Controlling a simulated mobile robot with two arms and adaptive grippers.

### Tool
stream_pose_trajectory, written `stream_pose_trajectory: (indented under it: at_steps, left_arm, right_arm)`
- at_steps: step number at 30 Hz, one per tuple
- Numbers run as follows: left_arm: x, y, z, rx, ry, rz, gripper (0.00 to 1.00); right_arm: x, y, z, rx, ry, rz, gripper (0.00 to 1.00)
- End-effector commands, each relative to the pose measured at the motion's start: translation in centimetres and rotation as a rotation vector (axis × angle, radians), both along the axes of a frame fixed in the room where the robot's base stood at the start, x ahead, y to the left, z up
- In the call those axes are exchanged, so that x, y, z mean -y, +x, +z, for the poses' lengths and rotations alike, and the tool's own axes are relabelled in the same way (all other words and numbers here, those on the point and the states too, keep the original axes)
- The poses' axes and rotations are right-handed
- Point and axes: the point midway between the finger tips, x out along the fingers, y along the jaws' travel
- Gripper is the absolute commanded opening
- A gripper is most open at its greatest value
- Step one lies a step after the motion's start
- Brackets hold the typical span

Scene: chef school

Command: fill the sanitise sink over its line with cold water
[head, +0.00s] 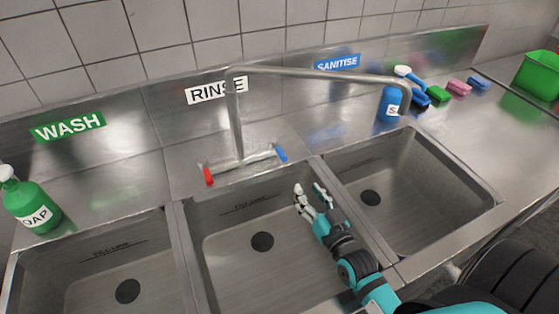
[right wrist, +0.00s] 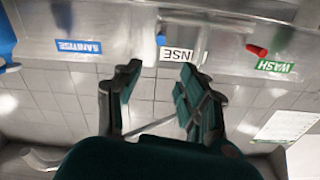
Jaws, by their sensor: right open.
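The sanitise sink (head: 420,165) is the right basin, under the blue SANITISE sign (head: 337,63). Its drain (head: 370,198) shows and I see no water in it. The tap's spout (head: 330,75) reaches right, its end over the back of that sink; no stream shows. The blue handle (head: 281,154) and red handle (head: 208,176) sit on the tap base behind the rinse sink. My right gripper (head: 311,192) is open and empty over the rinse sink, in front of the blue handle and apart from it. The blue handle (right wrist: 160,40) also shows in the right wrist view. My left gripper is out of view.
The rinse sink (head: 220,235) and wash sink (head: 65,260) look empty. A green soap bottle (head: 35,205) stands at the left. A blue bottle (head: 389,105) stands behind the spout's end. Brushes, sponges and a green bin (head: 540,75) are at the back right.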

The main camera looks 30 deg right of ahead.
Motion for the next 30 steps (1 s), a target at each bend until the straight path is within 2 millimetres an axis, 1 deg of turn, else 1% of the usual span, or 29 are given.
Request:
stream_pose_trajectory:
  at_steps: [1,2,5,8,10,13,24,27,30]
  left_arm:
    - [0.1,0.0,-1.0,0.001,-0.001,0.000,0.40]
    - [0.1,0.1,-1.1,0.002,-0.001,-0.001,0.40]
    - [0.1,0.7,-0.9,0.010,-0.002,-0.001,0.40]
    - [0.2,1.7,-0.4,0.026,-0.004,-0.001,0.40]
    - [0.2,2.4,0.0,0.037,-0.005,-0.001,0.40]
    - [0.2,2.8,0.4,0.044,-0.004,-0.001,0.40]
    - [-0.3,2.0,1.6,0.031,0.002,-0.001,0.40]
    - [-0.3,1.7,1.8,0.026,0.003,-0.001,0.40]
    - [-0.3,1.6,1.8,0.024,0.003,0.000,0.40]
  right_arm:
    - [0.0,0.0,-1.0,0.000,0.000,0.000,0.41]
    - [0.0,0.1,-1.1,0.001,0.000,0.000,0.41]
    - [0.0,0.5,-1.0,0.002,0.000,0.000,0.41]
    - [0.1,1.5,-0.7,0.003,0.000,-0.001,0.41]
    - [0.2,2.7,-0.6,0.003,0.000,-0.001,0.41]
    - [0.3,4.8,-0.6,0.003,0.000,-0.001,0.41]
    - [0.7,12.9,-0.6,0.002,-0.001,0.001,0.41]
    - [0.9,14.7,-0.7,0.002,0.000,0.000,0.41]
    - [0.9,16.0,-0.8,0.001,0.000,0.000,0.41]
